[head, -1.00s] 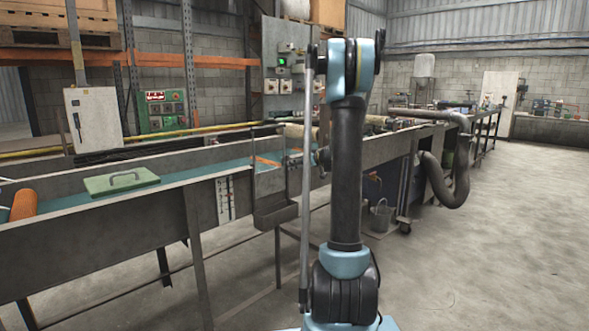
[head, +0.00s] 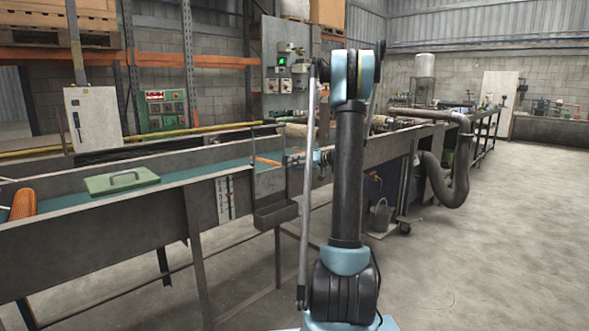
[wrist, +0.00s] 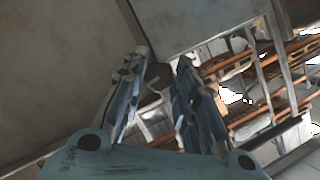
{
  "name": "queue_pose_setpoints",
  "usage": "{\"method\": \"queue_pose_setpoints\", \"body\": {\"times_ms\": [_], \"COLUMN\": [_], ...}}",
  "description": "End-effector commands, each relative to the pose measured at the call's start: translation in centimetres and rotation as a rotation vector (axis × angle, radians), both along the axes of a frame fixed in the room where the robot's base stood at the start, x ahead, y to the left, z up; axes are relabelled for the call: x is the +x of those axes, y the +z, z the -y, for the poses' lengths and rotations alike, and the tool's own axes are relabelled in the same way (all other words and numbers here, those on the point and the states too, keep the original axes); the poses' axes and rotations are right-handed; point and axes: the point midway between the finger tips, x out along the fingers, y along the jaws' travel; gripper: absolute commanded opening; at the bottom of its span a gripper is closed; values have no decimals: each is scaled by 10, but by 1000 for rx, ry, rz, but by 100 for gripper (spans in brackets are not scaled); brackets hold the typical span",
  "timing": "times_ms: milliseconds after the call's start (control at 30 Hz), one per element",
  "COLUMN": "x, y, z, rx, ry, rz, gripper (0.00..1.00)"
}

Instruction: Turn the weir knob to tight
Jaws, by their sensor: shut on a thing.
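In the wrist view my gripper (wrist: 161,68) has its two blue-and-grey fingers on either side of a small dark knob (wrist: 156,78) at the edge of a grey metal plate. The fingers are shut on this knob, which I take to be the weir knob. Its markings and turn position cannot be read. In the head view a bit of my gripper (head: 318,160) shows beside the trough's end, left of my upright arm. The knob cannot be made out there.
A long grey trough (head: 110,232) with a teal bed runs from the left. A green lid (head: 121,181) with a handle lies on it. A small metal box (head: 276,214) hangs at its end. A bucket (head: 381,215) stands behind my arm. The floor (head: 500,240) at right is clear.

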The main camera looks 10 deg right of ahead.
Motion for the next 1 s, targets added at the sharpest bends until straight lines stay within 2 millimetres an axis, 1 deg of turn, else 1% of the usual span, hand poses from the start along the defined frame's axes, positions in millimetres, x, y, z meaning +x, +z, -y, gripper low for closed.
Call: {"method": "queue_pose_setpoints", "body": {"times_ms": [200, 400, 933, 967, 1000], "x": [0, 0, 0, 0, 0], "y": [-2, -2, -3, -2, -2], "z": [3, 3, 4, 4, 4], "rx": [93, 143, 157, 157, 158], "ry": [-2, -3, -5, -5, -5], "rz": [-71, -107, -119, -119, -118], "gripper": [3, 3, 3, 34, 43]}}
